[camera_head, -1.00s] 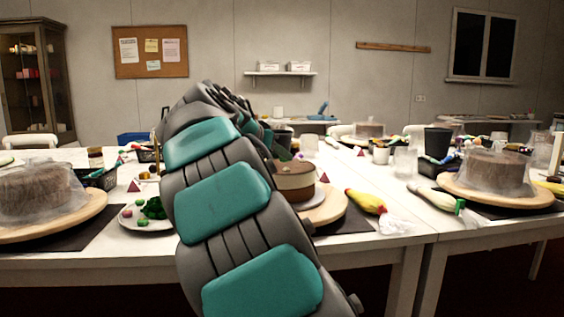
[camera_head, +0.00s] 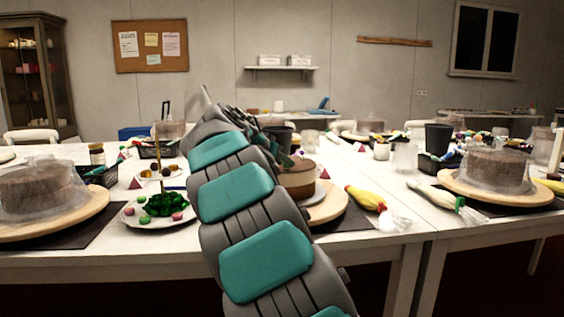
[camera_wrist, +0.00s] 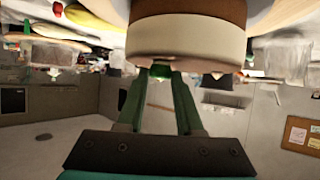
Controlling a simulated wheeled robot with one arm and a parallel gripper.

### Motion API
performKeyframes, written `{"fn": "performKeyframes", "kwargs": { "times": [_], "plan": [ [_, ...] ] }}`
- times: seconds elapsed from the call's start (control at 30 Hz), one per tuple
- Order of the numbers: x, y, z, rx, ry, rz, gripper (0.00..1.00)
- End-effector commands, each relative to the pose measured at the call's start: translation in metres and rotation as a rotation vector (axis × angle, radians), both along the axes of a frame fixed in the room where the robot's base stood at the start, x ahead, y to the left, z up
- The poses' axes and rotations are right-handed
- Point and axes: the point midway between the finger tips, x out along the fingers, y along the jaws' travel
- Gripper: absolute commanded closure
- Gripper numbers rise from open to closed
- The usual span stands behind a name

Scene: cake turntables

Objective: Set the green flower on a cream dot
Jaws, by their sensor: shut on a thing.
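A brown and cream cake (camera_head: 297,180) stands on a round wooden turntable (camera_head: 330,208) right of my arm. In the wrist view, which is upside down, the cake (camera_wrist: 188,38) fills the top middle. Small pale points (camera_wrist: 217,76) at its top edge look like cream dots. My gripper (camera_wrist: 160,74) is shut on a small green thing (camera_wrist: 161,70), likely the green flower, at the cake's top edge. Whether it touches a dot cannot be told. In the head view my arm hides most of the gripper.
A white plate (camera_head: 133,218) with green and pink pieces sits left of my arm. A yellow piping bag (camera_head: 366,199) lies right of the turntable. Covered cakes stand far left (camera_head: 38,187) and right (camera_head: 497,166). Bare white table shows at front.

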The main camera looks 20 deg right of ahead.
Motion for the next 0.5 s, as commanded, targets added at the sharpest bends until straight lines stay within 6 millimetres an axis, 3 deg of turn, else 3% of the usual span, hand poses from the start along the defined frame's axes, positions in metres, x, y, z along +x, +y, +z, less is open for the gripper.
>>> {"fn": "performKeyframes", "kwargs": {
  "times": [0.4, 0.43, 0.5],
  "plan": [
    [0.0001, -0.0001, -0.0070, 0.001, 0.001, 0.000, 1.00],
    [0.0002, 0.0001, -0.0065, 0.001, 0.001, 0.000, 0.64],
    [0.0001, 0.0000, -0.0055, 0.001, 0.001, 0.000, 0.56]
  ]
}}
